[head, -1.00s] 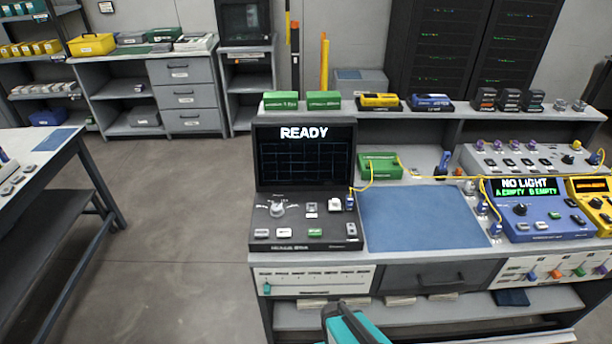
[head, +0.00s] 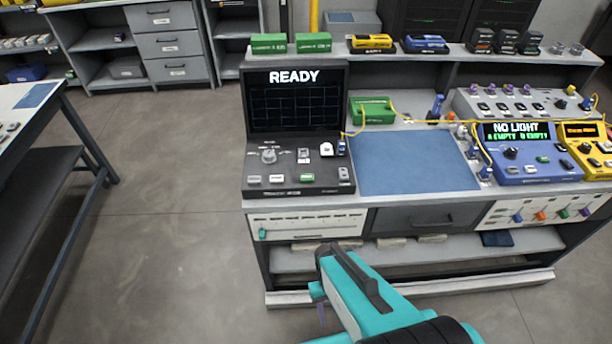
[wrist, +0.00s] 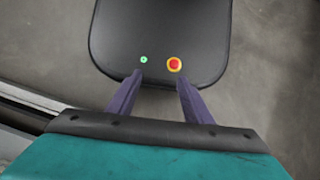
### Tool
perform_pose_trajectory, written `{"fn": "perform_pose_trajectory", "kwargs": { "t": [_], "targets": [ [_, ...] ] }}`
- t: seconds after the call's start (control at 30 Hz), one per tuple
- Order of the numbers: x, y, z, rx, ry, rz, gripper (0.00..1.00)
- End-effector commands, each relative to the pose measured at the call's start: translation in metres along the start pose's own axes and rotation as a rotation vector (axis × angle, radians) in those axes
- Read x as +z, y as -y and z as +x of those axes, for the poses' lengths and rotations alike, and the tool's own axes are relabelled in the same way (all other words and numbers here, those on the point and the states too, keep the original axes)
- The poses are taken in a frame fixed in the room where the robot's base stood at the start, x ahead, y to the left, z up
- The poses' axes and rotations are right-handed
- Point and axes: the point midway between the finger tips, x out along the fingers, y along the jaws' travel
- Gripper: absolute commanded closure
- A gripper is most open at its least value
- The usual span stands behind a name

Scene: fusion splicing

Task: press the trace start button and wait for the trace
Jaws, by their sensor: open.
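The black trace instrument (head: 298,177) stands on the left end of the bench with its screen (head: 296,100) reading READY over an empty grid. Its panel has a knob, several small buttons and a green button (head: 307,178) at the front; I cannot read their labels. My gripper shows in the wrist view (wrist: 158,88) with its two purple fingers apart and nothing between them. In the head view my teal arm is in front of the bench, below the instrument, and its fingers are mostly hidden. The gripper is apart from the buttons.
A blue mat (head: 415,161) lies right of the instrument. A green box (head: 371,111) with a yellow fibre sits behind it. A blue device (head: 528,155) reads NO LIGHT, beside a yellow one (head: 590,150). A side table (head: 30,110) stands at the left, with clear floor between.

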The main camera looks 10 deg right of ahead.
Motion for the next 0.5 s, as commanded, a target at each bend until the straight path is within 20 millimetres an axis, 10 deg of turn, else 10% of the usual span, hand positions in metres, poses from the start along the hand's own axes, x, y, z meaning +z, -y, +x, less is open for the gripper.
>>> {"fn": "perform_pose_trajectory", "kwargs": {
  "t": [0.27, 0.5],
  "targets": [
    [0.0000, 0.0000, 0.0000, 0.000, 0.000, 0.000, 1.00],
    [0.0000, 0.0000, 0.0000, 0.000, 0.000, 0.000, 1.00]
  ]
}}
